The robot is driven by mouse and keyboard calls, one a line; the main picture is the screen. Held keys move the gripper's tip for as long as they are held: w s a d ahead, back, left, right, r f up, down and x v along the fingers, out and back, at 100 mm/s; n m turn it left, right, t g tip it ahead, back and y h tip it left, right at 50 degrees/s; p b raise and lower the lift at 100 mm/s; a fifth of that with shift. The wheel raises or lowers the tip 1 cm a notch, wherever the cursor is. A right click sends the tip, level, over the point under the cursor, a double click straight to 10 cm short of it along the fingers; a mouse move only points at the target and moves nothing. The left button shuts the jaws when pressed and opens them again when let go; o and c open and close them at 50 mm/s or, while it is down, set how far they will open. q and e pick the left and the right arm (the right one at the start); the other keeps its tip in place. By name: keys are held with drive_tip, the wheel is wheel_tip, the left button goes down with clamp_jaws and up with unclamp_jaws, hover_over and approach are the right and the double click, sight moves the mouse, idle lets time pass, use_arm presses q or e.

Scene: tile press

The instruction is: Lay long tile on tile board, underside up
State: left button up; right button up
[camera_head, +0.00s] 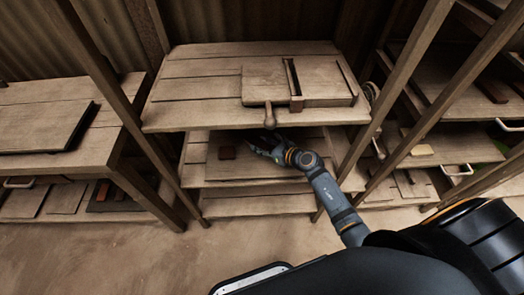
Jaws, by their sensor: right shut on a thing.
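My right gripper (256,147) reaches into the middle shelf of the central rack, under the top shelf's front edge. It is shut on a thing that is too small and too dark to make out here. A darker brown flat board (240,172) lies on that shelf below the gripper. A small reddish-brown tile (227,153) lies on the board, just left of the gripper and apart from it. Which side of this tile faces up cannot be told. My left gripper is not in view.
The wooden press (265,84) with a knobbed handle (270,117) stands on the top shelf (195,90), close above my right gripper. Rack posts (395,90) stand beside my right arm. A side bench (40,120) is at left. The floor (110,250) in front is clear.

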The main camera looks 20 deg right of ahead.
drive_tip(key=shift+w+d+f+b, duration=0.1)
drive_tip(key=shift+w+f+b, duration=0.2)
drive_tip(key=shift+f, duration=0.25)
wheel_tip(320, 180, down, 2)
drive_tip(key=shift+f+b, duration=0.2)
drive_tip(key=shift+b, duration=0.35)
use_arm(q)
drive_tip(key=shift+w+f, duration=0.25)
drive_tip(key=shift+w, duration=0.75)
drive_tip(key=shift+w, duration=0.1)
use_arm(e)
drive_tip(key=shift+s, duration=0.1)
drive_tip(key=shift+f, duration=0.15)
drive_tip(key=o, duration=1.3)
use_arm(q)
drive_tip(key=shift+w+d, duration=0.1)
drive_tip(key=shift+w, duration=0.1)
use_arm(e)
drive_tip(key=shift+o, duration=0.2)
